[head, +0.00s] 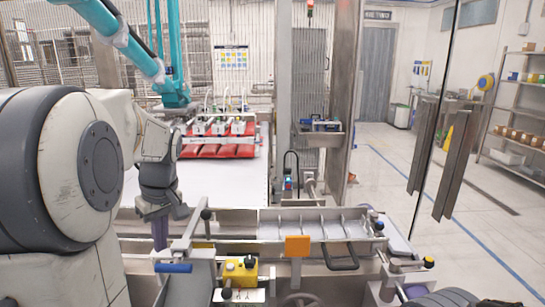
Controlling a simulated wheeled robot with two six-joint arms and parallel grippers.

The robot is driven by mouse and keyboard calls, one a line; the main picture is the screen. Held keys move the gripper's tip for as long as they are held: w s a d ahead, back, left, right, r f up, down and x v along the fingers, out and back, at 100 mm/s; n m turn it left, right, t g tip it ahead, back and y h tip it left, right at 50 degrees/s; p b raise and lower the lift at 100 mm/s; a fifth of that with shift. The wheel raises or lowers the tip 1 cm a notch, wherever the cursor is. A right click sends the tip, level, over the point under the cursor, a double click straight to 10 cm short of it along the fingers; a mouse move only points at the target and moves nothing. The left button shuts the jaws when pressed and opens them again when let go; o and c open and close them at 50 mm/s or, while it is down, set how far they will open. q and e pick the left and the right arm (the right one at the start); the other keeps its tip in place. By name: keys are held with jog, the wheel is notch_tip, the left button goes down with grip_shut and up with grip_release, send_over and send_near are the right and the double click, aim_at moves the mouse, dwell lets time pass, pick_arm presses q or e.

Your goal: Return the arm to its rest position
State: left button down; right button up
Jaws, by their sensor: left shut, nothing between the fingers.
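My left arm fills the left side of the head view, its wrist bent so that it points down. My left gripper (160,236) hangs at the end of it, shut and empty, over the left part of the metal frame. Its tips are partly hidden behind the frame's rail and blue handle.
A metal station with a slotted tray (318,224), an orange plate (297,246) and a yellow control box (240,272) stands close in front. Behind lie a white surface with red packs (215,150) and a teal picker arm (172,92). A steel post (341,95) rises right of centre. Open floor lies right.

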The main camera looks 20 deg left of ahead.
pick_arm(q)
jog(key=s+d+f+m+h, duration=0.15)
jog(key=d+m, duration=0.45)
jog(key=d, duration=0.6)
jog(key=d+f+m+h, duration=0.1)
jog(key=d+f+m, duration=0.3)
jog(key=d, duration=0.7)
jog(key=s+d+f+m, duration=0.3)
jog(key=s+d+m, duration=0.8)
jog(key=s, duration=0.2)
jog(key=shift+d+m+h, duration=0.35)
jog(key=shift+m+h, duration=0.05)
jog(key=shift+h, duration=0.05)
jog(key=shift+w, duration=0.1)
